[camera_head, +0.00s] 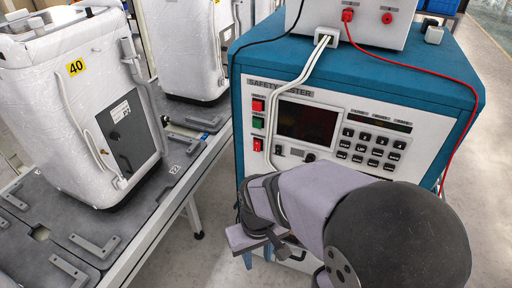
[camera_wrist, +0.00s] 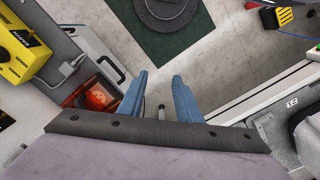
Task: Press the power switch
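The safety tester (camera_head: 340,90) is a teal cabinet with a light front panel. On the left of the panel are a red switch (camera_head: 258,105), a green switch (camera_head: 258,123) and a lower red switch (camera_head: 257,145); I cannot read which one is the power switch. My gripper (camera_head: 258,260) is in front of the cabinet, below these switches and apart from them, with its blue fingers partly hidden by the wrist. In the wrist view my gripper (camera_wrist: 160,75) has its fingers apart with nothing held between them.
A bench (camera_head: 150,220) with white-wrapped units (camera_head: 85,95) stands on the left. Cables hang over the tester's front and top. In the wrist view an orange-lit part (camera_wrist: 98,97) and a yellow device (camera_wrist: 22,48) are at left, and a dark green mat (camera_wrist: 195,45) lies beyond the fingers.

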